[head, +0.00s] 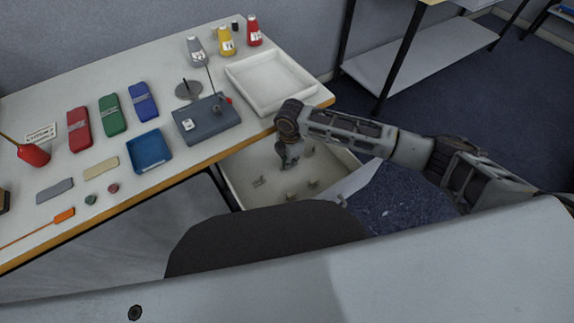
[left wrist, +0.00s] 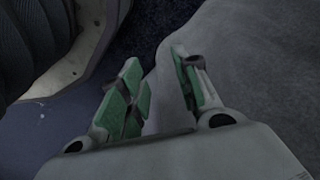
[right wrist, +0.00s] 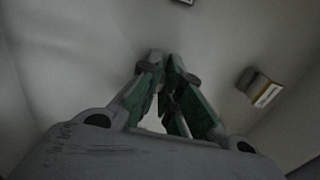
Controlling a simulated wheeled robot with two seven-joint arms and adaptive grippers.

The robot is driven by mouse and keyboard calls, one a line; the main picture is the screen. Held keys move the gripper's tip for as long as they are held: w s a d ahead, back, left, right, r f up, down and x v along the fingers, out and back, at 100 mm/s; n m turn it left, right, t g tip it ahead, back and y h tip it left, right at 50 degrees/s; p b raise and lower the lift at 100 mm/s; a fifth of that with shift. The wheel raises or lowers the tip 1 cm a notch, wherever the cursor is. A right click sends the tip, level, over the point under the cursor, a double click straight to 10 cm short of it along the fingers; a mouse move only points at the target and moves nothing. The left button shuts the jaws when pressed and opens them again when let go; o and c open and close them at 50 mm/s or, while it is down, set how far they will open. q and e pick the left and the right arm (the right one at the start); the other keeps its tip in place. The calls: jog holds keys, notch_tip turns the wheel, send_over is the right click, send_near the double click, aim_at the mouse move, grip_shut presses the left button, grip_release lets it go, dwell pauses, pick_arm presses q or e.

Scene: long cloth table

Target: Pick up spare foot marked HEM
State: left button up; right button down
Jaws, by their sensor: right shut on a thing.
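My right gripper (head: 289,161) reaches down into the pale bin (head: 237,178) below the table's edge. In the right wrist view its green-padded fingers (right wrist: 165,75) are drawn close together on a small thing that they mostly hide; I cannot read any marking on it. My left gripper (left wrist: 160,85) is open and empty, away from the table.
The table (head: 150,184) carries a white tray (head: 270,85), a grey box (head: 207,121), a blue tray (head: 149,152), coloured cases and bottles. Its front edge lies close to the right arm. The bin walls surround the right gripper. A shelf stands behind.

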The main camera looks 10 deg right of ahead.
jog(key=shift+r, duration=0.1)
